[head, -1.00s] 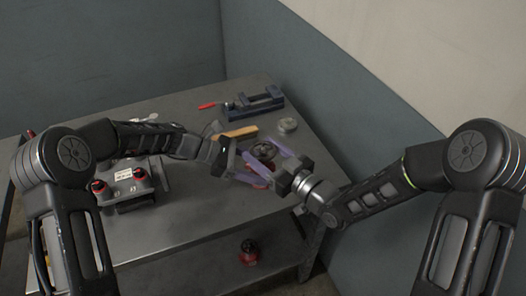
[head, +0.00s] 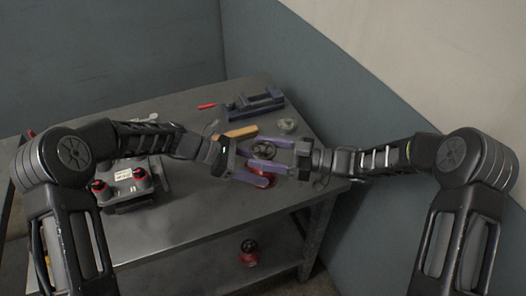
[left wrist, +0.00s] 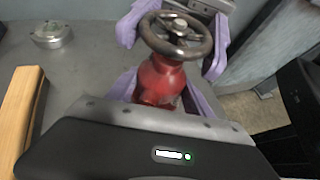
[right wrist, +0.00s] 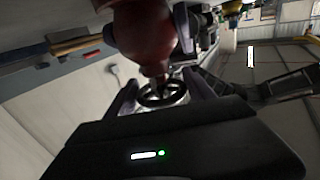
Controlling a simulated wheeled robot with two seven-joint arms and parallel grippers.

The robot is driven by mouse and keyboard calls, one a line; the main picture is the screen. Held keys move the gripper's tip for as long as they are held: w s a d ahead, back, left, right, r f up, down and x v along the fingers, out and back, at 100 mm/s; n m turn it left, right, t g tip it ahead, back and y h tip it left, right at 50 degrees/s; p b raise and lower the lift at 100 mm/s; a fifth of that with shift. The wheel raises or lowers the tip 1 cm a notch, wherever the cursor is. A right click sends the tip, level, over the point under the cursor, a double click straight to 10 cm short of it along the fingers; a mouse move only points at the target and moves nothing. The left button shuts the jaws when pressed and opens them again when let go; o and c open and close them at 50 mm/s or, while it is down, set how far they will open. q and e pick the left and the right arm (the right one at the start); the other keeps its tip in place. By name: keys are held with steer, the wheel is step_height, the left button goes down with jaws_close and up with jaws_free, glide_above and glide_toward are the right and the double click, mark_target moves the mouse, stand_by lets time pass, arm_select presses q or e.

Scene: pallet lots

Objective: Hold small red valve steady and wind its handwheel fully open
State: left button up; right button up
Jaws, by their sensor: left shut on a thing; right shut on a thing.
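The small red valve (head: 262,180) is at the right part of the bench, with a red body and a dark round handwheel (head: 265,149). My left gripper (head: 250,165) is shut on the valve body, which shows between its purple fingers in the left wrist view (left wrist: 160,80). My right gripper (head: 272,153) comes from the right and is shut on the handwheel, which shows in the left wrist view (left wrist: 176,34) and between its fingers in the right wrist view (right wrist: 163,94). The valve stands upright in the left wrist view. Its underside is hidden.
A blue vise (head: 256,104), a wooden handle (head: 236,133) and a round metal tin (head: 287,125) lie behind the valve. A grey holder (head: 130,190) with red-topped parts stands at the left. Another red item (head: 249,256) sits on the lower shelf. The front middle of the bench is clear.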

mark_target(263, 149)
steer(key=shift+w+n+g, duration=0.1)
steer(key=shift+n+g, duration=0.8)
steer(key=shift+g, duration=0.3)
steer(key=g, duration=0.1)
steer(key=n+g, duration=0.1)
steer(key=g, duration=0.1)
steer(key=shift+s+a+n+y, duration=0.2)
steer(key=shift+s+n+y, duration=0.05)
steer(key=shift+n+y, duration=0.05)
steer(key=shift+n+g, duration=0.3)
steer(key=shift+g, duration=0.1)
steer(key=shift+d, duration=0.1)
steer(key=shift+r, duration=0.1)
steer(key=o, duration=1.4)
steer(key=shift+w+d, duration=0.1)
steer(key=shift+c, duration=0.2)
step_height(263, 149, up, 10)
steer(key=shift+f, duration=0.1)
